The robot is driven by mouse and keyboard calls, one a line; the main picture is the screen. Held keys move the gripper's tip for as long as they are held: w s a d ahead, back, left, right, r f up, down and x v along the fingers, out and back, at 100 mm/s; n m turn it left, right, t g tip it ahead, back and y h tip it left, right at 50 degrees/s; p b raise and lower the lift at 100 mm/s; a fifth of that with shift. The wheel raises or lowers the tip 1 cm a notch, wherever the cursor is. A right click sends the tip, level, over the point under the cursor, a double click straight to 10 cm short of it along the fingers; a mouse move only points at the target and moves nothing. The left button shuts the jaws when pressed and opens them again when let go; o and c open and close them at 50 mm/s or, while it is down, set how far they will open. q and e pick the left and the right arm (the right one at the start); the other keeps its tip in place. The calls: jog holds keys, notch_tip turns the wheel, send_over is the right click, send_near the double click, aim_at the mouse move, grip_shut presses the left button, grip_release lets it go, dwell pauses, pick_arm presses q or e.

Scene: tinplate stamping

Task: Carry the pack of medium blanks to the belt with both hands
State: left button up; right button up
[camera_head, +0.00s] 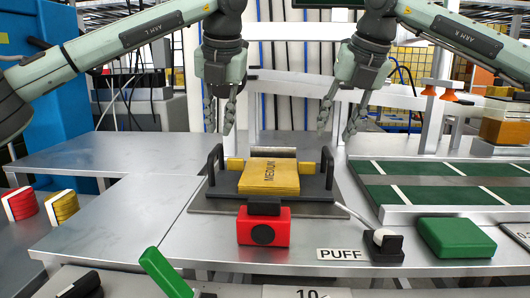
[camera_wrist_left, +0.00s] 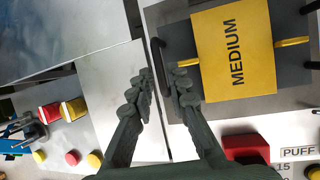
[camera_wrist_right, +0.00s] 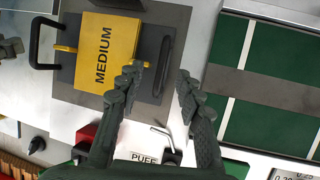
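The pack of medium blanks (camera_head: 269,176) is a yellow block lettered MEDIUM. It lies on a dark tray (camera_head: 226,184) with an upright black handle at each side, on the steel table. The pack also shows in the left wrist view (camera_wrist_left: 226,68) and the right wrist view (camera_wrist_right: 93,65). The belt (camera_head: 450,184), green with white lines, is at the right. My left gripper (camera_head: 220,130) is open and empty, above and behind the left handle (camera_wrist_left: 162,62). My right gripper (camera_head: 338,136) is open and empty, above and behind the right handle (camera_wrist_right: 163,66).
A red block (camera_head: 263,227) with a dark round face sits in front of the tray. A PUFF label (camera_head: 342,254), a black switch (camera_head: 383,246) and a green block (camera_head: 456,237) are at front right. The table left of the tray (camera_head: 130,205) is clear.

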aim_at(327, 153)
pick_arm(q)
jog(key=shift+s+a+f, duration=0.1)
jog(key=shift+a, duration=0.05)
pick_arm(e)
jog(key=shift+d, duration=0.2)
